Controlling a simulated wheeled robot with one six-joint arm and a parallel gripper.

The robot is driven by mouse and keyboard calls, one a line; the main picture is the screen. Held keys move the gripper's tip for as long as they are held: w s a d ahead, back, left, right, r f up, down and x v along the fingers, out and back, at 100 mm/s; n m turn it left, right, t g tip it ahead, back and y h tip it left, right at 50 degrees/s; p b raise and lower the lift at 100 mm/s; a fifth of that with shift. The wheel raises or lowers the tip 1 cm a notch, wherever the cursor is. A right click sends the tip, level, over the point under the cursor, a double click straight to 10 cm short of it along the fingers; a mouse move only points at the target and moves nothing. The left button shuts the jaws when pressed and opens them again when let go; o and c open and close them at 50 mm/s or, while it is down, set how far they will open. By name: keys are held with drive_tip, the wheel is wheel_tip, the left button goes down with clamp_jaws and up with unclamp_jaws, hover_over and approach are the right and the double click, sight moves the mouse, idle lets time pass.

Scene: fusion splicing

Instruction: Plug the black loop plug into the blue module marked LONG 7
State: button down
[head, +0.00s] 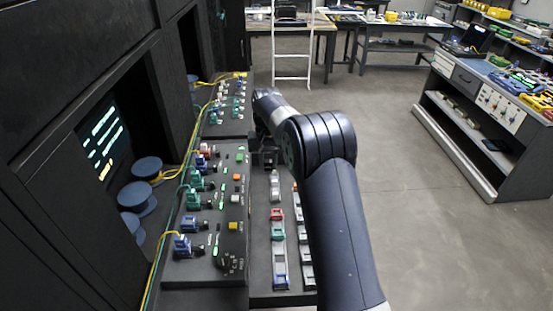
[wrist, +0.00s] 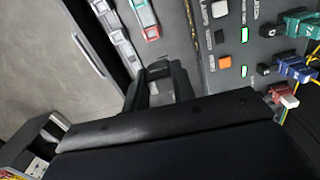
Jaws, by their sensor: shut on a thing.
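My gripper (wrist: 160,82) is shut on a small dark piece (wrist: 158,70), which looks like the black loop plug; my fingers hide most of it. In the head view my gripper (head: 266,158) is beside the right edge of the black panel, over the rack strip, and the plug cannot be made out. No LONG 7 marking is readable.
Teal modules (head: 194,181) and a red one (wrist: 285,97) stand among the blue ones. Yellow and green fibres run along the panel's left edge. A rail of connectors (head: 278,235) lies right of the panel. Open floor (head: 400,190) is to the right.

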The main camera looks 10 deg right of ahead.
drive_tip(key=shift+s+a+f+b, duration=0.55)
drive_tip(key=shift+s+a, duration=1.25)
drive_tip(key=shift+a, duration=2.4)
drive_tip(key=shift+s+a+f+b, duration=0.45)
drive_tip(key=shift+s+a, duration=1.3)
drive_tip(key=shift+a, duration=2.5)
drive_tip(key=shift+s+a+f+b, duration=0.55)
drive_tip(key=shift+s+a, duration=1.25)
drive_tip(key=shift+a, duration=2.4)
drive_tip(key=shift+f+b, duration=0.8)
drive_tip(key=shift+f, duration=0.8)
drive_tip(key=shift+p, duration=0.5)
drive_tip(key=shift+f+b, duration=0.35)
drive_tip(key=shift+f, duration=0.2)
drive_tip(key=c, duration=1.1)
unclamp_jaws()
drive_tip(key=shift+r, duration=0.1)
